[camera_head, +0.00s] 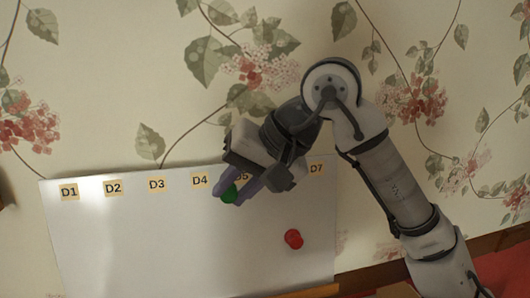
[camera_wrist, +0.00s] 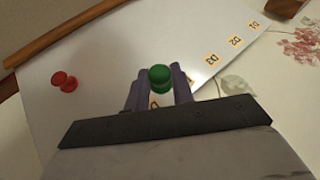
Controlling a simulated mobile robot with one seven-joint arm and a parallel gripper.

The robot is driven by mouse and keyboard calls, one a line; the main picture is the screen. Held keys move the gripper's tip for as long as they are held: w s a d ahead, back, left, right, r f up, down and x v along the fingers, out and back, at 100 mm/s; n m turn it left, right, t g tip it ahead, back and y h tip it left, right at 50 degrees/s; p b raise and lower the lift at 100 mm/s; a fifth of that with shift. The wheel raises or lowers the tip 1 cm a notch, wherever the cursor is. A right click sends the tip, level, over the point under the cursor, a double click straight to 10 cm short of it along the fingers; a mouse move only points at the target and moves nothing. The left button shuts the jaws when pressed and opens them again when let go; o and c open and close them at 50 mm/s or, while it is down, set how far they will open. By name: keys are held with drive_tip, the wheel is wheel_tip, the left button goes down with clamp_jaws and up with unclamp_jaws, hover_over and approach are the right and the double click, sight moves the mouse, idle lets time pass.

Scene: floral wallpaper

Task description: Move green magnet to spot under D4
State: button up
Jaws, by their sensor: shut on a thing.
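The green magnet (camera_head: 229,194) is between the fingers of my gripper (camera_head: 233,190), just right of and below the D4 label (camera_head: 200,181) in the head view. In the wrist view the green magnet (camera_wrist: 160,75) shows between the fingertips of my gripper (camera_wrist: 160,87), which is shut on it. I cannot tell whether the magnet touches the white board (camera_head: 130,240). My gripper partly covers the D5 label (camera_head: 242,177) and hides the D6 label's place.
A red magnet (camera_head: 293,239) sits on the board at the lower right, below D7 (camera_head: 317,169). It also shows in the wrist view (camera_wrist: 64,81). Labels D1 (camera_head: 69,191), D2 (camera_head: 113,187) and D3 (camera_head: 157,184) run along the top edge. The board below them is clear.

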drive_tip(key=s+a+f+m+y, duration=0.1)
drive_tip(key=s+a+f+y, duration=0.15)
drive_tip(key=s, duration=0.25)
drive_tip(key=shift+w+a+f+p, duration=0.2)
drive_tip(key=shift+w+a, duration=0.2)
drive_tip(key=shift+w, duration=0.6)
drive_tip(key=shift+w+a+f+p, duration=0.2)
drive_tip(key=shift+w+a, duration=0.15)
drive_tip(key=shift+w, duration=0.7)
drive_tip(key=shift+w+a+f+p, duration=0.2)
drive_tip(key=shift+w+a, duration=0.2)
drive_tip(key=shift+w, duration=0.6)
drive_tip(key=shift+w+a, duration=0.1)
drive_tip(key=shift+w, duration=0.25)
drive_tip(key=o, duration=1.6)
